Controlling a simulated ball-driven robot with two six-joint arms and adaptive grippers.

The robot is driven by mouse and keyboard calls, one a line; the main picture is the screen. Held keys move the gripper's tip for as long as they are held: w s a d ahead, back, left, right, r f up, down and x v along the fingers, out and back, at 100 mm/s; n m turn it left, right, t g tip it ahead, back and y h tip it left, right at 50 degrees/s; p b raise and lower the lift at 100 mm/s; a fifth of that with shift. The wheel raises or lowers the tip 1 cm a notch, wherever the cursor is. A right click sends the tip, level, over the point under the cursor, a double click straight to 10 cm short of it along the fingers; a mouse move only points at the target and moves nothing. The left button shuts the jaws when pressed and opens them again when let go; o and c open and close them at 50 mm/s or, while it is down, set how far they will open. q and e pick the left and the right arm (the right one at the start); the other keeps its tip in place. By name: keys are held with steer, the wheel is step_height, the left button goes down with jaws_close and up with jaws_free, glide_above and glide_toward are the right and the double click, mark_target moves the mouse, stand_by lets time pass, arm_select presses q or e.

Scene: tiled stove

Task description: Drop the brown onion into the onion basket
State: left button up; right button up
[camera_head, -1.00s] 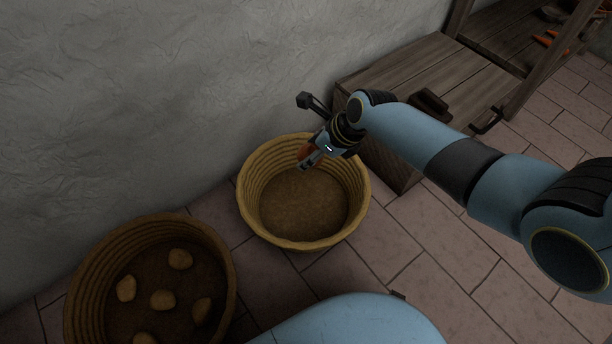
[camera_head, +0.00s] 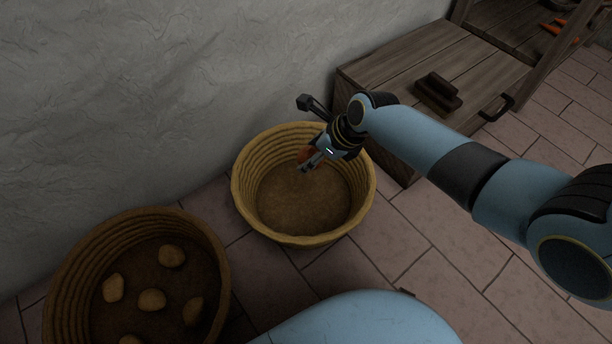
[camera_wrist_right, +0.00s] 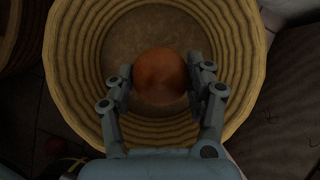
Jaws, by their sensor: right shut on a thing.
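The brown onion (camera_wrist_right: 160,77) is between the fingers of my right gripper (camera_wrist_right: 161,80) in the right wrist view, with a finger on each side. In the head view the onion (camera_head: 305,155) shows partly behind the right gripper (camera_head: 310,163), which is shut on it. The gripper holds it above the empty-looking wicker basket (camera_head: 247,215), over the opening near its back right side. In the wrist view the basket rim (camera_wrist_right: 240,60) rings the onion. My left gripper is not in view.
A second wicker basket (camera_head: 62,290) with several potatoes (camera_head: 152,300) stands at the lower left. A wooden chest (camera_head: 420,65) with dark pieces on its lid stands right of the basket. A plaster wall (camera_head: 150,90) runs behind. Tiled floor (camera_head: 400,235) is bare between.

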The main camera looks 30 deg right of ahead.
steer(key=o, duration=1.3)
steer(key=shift+c, duration=0.2)
steer(key=shift+r, duration=0.1)
steer(key=v, duration=1.2)
